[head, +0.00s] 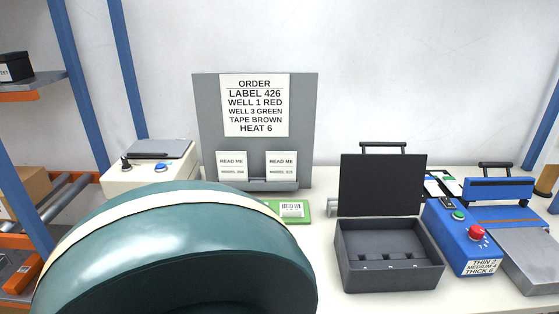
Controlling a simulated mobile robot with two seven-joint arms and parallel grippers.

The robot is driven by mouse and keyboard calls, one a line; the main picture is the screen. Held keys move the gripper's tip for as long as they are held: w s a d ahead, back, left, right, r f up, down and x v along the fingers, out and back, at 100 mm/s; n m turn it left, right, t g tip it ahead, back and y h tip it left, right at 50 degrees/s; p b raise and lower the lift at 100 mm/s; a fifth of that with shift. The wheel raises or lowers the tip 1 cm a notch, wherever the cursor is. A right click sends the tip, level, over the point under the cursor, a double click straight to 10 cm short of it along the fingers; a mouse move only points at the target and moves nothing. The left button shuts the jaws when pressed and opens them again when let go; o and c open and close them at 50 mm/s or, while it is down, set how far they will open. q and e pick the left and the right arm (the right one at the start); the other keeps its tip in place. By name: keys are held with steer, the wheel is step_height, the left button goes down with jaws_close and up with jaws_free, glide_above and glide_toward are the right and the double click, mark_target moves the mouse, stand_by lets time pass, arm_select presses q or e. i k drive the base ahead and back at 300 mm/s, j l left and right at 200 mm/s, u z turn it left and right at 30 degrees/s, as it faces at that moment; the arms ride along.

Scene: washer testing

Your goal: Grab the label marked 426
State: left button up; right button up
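The grey board (210,110) stands upright at the back of the table. Its order sheet (254,104) reads "LABEL 426". Two small white "READ ME" cards sit low on the board, one at left (231,167) and one at right (281,166); their small print is too fine to read surely. A green flat item with a white barcode label (291,209) lies on the table in front of the board, its left part hidden. I cannot make out the number 426 on any label. Neither gripper shows in the head view.
An open black case (388,278) stands right of centre. A blue machine with a red button (477,233) is to its right. A white box with a blue button (150,172) stands at back left. A large teal curved shape blocks the lower left. Shelving lies beyond at left.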

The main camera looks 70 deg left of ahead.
mark_target(292, 207)
steer(key=k+u, duration=0.1)
steer(key=u, duration=1.3)
steer(key=l+u, duration=0.2)
steer(key=u, duration=0.15)
steer(key=l+u, duration=0.15)
steer(key=u, duration=0.2)
steer(key=l+u, duration=0.15)
steer(key=u, duration=0.2)
steer(key=i+l, duration=0.3)
steer(key=l, duration=0.2)
steer(key=k+j, duration=0.25)
steer(key=k, duration=0.2)
steer(key=i+j, duration=0.1)
steer(key=j, duration=0.4)
steer(key=i+j+z, duration=0.1)
steer(key=j, duration=0.4)
